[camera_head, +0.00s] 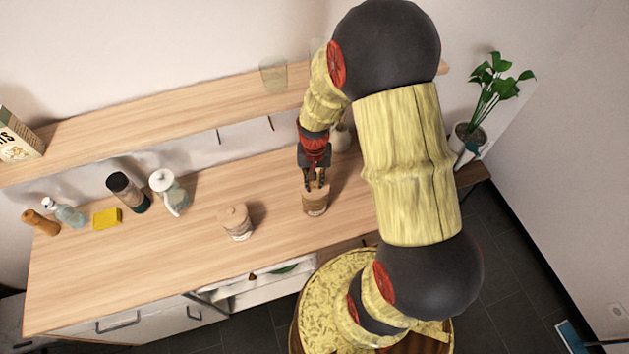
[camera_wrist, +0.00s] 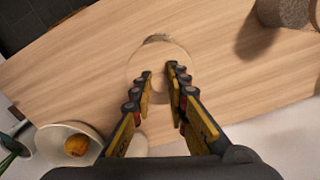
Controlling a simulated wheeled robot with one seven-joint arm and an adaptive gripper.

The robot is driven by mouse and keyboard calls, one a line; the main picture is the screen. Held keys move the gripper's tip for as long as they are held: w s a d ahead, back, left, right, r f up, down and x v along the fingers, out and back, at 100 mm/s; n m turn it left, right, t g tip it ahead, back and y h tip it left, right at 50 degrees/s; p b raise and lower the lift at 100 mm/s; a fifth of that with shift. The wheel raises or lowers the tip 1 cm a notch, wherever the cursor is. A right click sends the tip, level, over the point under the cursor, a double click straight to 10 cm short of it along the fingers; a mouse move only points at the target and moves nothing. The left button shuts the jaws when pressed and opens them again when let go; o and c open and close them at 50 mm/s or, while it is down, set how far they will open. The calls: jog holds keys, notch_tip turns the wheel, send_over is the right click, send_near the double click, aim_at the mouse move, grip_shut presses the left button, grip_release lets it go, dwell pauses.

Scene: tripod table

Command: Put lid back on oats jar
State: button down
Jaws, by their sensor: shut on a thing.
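My gripper (camera_head: 315,183) points down over a brown-sided jar (camera_head: 315,204) near the middle of the counter. In the wrist view its fingers (camera_wrist: 160,72) are close together at a round, pale wooden lid (camera_wrist: 147,57), shut on it. The lid sits at the jar's mouth; I cannot tell whether it is seated or held just above. Little of the jar's body shows below the lid in the wrist view. A second jar (camera_head: 237,223) with a pale top stands to the left, and appears at the upper right in the wrist view (camera_wrist: 287,12). I cannot read labels.
A white bowl (camera_wrist: 62,140) with an orange item is behind the jar. A potted plant (camera_head: 489,95) is at right. A shelf (camera_head: 160,118) runs above the counter.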

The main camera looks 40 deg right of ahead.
jog(key=c, duration=1.7)
grip_release()
jog(key=shift+o, duration=0.8)
jog(key=o, duration=0.4)
jog(key=shift+c, duration=0.2)
jog(key=shift+r, duration=0.1)
jog(key=shift+r+p, duration=2.45)
jog(key=shift+r, duration=1)
jog(key=shift+c, duration=0.7)
grip_shut()
